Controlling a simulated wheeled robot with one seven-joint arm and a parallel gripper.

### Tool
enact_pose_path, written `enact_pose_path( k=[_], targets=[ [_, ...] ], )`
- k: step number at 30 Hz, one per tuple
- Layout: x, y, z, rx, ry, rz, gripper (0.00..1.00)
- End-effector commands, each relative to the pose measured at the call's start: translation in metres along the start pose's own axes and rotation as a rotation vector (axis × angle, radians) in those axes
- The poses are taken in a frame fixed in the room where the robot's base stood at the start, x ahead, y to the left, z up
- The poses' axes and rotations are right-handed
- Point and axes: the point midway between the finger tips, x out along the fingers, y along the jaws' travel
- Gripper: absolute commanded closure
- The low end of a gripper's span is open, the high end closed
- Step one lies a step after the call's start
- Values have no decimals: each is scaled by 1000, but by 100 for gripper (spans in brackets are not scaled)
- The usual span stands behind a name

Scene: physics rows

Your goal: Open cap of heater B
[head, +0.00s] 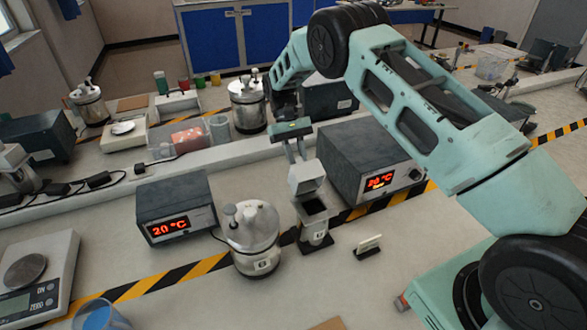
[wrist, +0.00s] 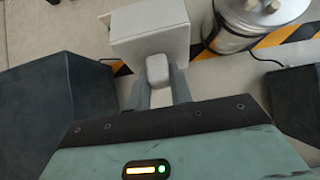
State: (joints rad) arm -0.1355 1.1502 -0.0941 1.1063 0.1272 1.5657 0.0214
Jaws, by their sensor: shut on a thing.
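A small light-grey heater (head: 314,236) stands on the bench beside a steel pot, with its dark square opening showing. Its cap (head: 305,176), a pale block, stands tilted up at the back of the opening. My gripper (head: 301,155) reaches down from behind and is shut on the cap's handle. In the wrist view my gripper (wrist: 159,88) has a finger on each side of the rounded handle (wrist: 158,70), and the pale cap (wrist: 150,32) fills the top middle. The heater's body is mostly hidden there behind the cap.
A steel pot (head: 253,240) stands close left of the heater. Dark control boxes with red displays stand at left (head: 176,208) and right (head: 371,160). A small label holder (head: 368,245) stands to the right front. Free bench lies in front.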

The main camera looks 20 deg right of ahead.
Motion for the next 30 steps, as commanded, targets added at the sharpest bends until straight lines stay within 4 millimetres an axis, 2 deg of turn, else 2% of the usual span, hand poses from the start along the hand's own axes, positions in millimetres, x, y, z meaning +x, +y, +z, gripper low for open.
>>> enact_pose_path(
  k=[1,3,12,21,30],
  targets=[
    [5,2,-11,1,10,0,100],
    [6,2,-17,2,10,-1,100],
    [11,1,-34,1,-18,0,100],
    [12,1,-38,0,-113,0,100],
    [12,1,-38,1,-138,0,100]
  ],
)
